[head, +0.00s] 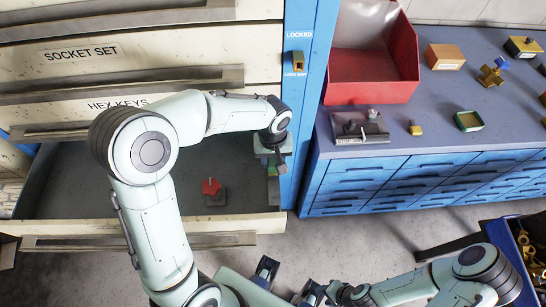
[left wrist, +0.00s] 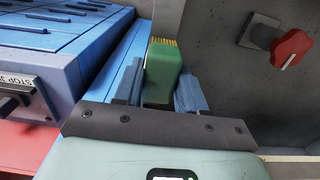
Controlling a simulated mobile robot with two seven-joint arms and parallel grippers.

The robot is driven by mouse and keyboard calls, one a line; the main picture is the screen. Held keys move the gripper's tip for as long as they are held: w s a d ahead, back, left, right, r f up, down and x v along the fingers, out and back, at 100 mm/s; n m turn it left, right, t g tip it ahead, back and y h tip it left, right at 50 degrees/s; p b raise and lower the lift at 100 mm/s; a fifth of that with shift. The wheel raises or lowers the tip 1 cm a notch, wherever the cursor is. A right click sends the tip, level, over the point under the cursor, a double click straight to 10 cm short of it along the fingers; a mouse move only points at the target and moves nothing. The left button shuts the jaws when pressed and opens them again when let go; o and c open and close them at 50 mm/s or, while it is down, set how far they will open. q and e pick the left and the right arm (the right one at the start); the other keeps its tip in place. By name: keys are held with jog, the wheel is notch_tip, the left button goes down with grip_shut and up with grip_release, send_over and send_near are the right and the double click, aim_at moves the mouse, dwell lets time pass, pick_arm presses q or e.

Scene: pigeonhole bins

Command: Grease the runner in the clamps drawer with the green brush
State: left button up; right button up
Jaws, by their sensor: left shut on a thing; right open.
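An open drawer (head: 110,185) stands at the left in the head view, below the hex keys drawer. Its own label is not readable. A red-topped clamp-like piece (head: 211,188) sits inside; it also shows in the left wrist view (left wrist: 291,47). My left gripper (head: 273,158) is at the drawer's right side, beside the blue post. It is shut on the green brush (left wrist: 163,75), whose yellow bristles point away from the palm. I cannot make out the runner, or whether the bristles touch it. My right gripper (head: 287,281) is open and empty at the bottom centre.
A blue post (head: 306,100) with a lock tag (head: 298,62) borders the drawers. The blue bench (head: 470,105) to the right carries a red bin (head: 372,60), a grey tray (head: 360,128) and several small blocks. My left arm crosses above the drawer.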

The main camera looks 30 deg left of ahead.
pick_arm(q)
jog(key=shift+f+b, duration=0.75)
jog(key=shift+f, duration=0.25)
jog(key=shift+w, duration=0.15)
jog(key=shift+w+a+r+p, duration=0.1)
jog(key=shift+w+a+p, duration=0.5)
jog(key=shift+w, duration=0.3)
jog(key=shift+w+a, duration=0.25)
jog(key=shift+w, duration=0.1)
jog(key=shift+w+a+p, duration=0.4)
jog(key=shift+w, duration=0.25)
jog(key=shift+w+a+p, duration=0.35)
jog(key=shift+w+a, duration=0.05)
jog(key=shift+w, duration=0.25)
